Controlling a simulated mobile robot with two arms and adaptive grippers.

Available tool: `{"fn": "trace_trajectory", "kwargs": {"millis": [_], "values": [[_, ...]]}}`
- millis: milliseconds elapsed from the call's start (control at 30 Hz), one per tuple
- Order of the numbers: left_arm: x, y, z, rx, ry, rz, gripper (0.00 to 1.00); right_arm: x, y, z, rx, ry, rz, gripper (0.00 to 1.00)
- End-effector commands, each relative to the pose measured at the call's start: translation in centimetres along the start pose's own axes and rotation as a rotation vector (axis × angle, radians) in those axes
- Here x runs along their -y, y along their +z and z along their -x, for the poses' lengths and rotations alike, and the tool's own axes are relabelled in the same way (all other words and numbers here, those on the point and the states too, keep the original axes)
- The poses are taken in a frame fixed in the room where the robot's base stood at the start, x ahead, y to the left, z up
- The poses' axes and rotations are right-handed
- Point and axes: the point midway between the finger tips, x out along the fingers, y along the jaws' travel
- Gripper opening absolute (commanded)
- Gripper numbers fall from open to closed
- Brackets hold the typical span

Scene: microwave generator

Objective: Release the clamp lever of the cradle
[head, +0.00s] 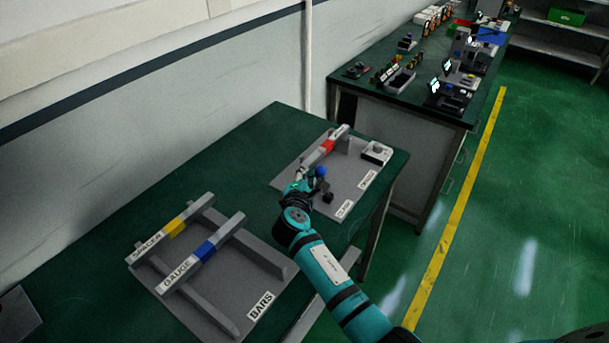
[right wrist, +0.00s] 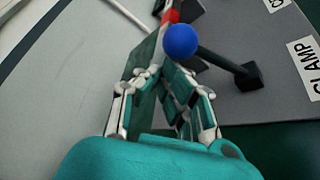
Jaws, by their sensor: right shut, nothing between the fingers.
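The cradle is a grey plate (head: 345,190) on the green bench, carrying a grey bar with a red band (head: 327,146). The clamp lever is a dark rod ending in a blue ball (head: 321,171). In the right wrist view the blue ball (right wrist: 180,41) sits just beyond my fingertips, and the rod runs right to a black block (right wrist: 248,77) near the CLAMP label (right wrist: 305,65). My right gripper (head: 301,175) is shut and empty, low over the plate beside the ball. I cannot tell whether it touches the ball. My left gripper is not in view.
A second grey rack (head: 205,310) labelled BARS holds a yellow-banded bar (head: 175,227) and a blue-banded bar (head: 204,250). A small light box (head: 376,153) sits at the plate's right. The wall is behind the bench. Another bench (head: 400,110) stands farther back with several devices.

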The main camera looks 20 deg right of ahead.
Motion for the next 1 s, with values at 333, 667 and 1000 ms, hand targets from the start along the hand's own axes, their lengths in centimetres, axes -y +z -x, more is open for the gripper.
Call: {"fn": "trace_trajectory", "kwargs": {"millis": [333,667,1000], "values": [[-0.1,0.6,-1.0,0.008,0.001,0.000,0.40,0.1,0.5,0.2,0.002,0.032,-0.055,0.00],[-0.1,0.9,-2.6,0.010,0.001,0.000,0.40,0.2,1.1,0.6,0.002,0.077,-0.130,0.00],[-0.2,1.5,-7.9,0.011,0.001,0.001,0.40,0.9,2.9,1.6,0.003,0.200,-0.339,0.00]]}}
